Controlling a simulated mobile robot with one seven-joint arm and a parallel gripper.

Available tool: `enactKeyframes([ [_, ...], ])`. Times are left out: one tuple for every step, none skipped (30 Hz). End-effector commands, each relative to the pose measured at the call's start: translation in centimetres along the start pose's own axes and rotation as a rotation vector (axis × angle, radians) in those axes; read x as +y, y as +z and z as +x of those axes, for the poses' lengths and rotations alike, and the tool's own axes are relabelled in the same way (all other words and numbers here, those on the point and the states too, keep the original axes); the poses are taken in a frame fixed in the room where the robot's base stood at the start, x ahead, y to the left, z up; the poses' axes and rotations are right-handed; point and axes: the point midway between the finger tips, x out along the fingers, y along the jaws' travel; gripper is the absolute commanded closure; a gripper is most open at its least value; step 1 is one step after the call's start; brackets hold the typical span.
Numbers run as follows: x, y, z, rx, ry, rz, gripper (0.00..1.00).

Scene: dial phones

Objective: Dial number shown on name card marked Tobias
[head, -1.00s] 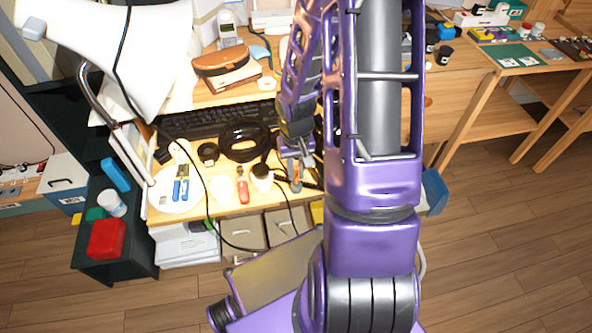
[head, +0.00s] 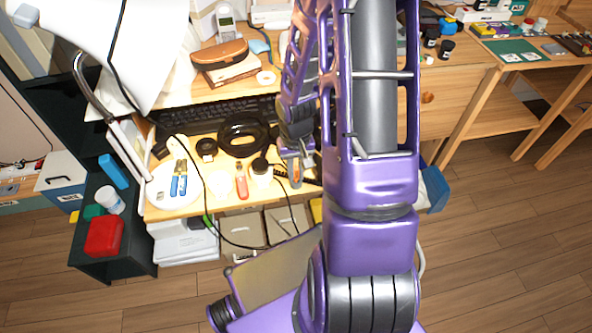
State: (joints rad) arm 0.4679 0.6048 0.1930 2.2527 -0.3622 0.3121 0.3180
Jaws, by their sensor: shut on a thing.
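My gripper (head: 295,172) is low over the front right part of the cluttered desk, pointing down, in the head view. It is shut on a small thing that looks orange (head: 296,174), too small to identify. A light-coloured phone with a small screen (head: 226,20) stands at the back of the desk, well away from my gripper. Small white cards (head: 515,57) lie on a green mat on the right-hand table; their writing cannot be read. No card marked Tobias can be made out. My arm hides part of the desk.
The wooden desk (head: 210,143) holds a black keyboard (head: 200,116), a coiled black cable (head: 243,140), a brown case (head: 220,56), a red-handled tool (head: 241,184) and a white plate (head: 160,193) with blue-handled tools. A white lamp (head: 125,60) overhangs the left. Floor at right is clear.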

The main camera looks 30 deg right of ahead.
Motion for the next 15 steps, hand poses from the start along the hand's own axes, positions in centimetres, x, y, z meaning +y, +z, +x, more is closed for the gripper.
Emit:
enactKeyframes([
  [-0.01, -0.01, 0.13, 0.0, 0.0, 0.0, 1.0],
  [-0.01, -0.01, 0.06, 0.0, 0.0, 0.0, 1.0],
  [-0.01, -0.01, 0.05, 0.0, 0.0, 0.0, 1.0],
  [0.0, -0.01, 0.05, 0.0, 0.0, 0.0, 1.0],
  [0.0, -0.01, 0.05, 0.0, 0.0, 0.0, 1.0],
  [0.0, 0.0, 0.05, 0.0, 0.0, 0.0, 1.0],
  [0.0, 0.0, 0.05, 0.0, 0.0, 0.0, 0.8],
  [0.0, 0.0, 0.05, 0.0, 0.0, 0.0, 0.74],
  [0.0, 0.0, 0.05, 0.0, 0.0, 0.0, 0.67],
  [0.0, 0.0, 0.05, 0.0, 0.0, 0.0, 0.62],
  [0.0, 0.0, 0.05, 0.0, 0.0, 0.0, 0.56],
  [0.0, 0.0, 0.05, 0.0, 0.0, 0.0, 0.49],
  [0.0, 0.0, 0.05, 0.0, 0.0, 0.0, 0.47],
  [0.01, 0.01, 0.05, 0.0, 0.0, 0.0, 0.47],
  [0.01, 0.01, 0.05, 0.0, 0.0, 0.0, 0.47],
])
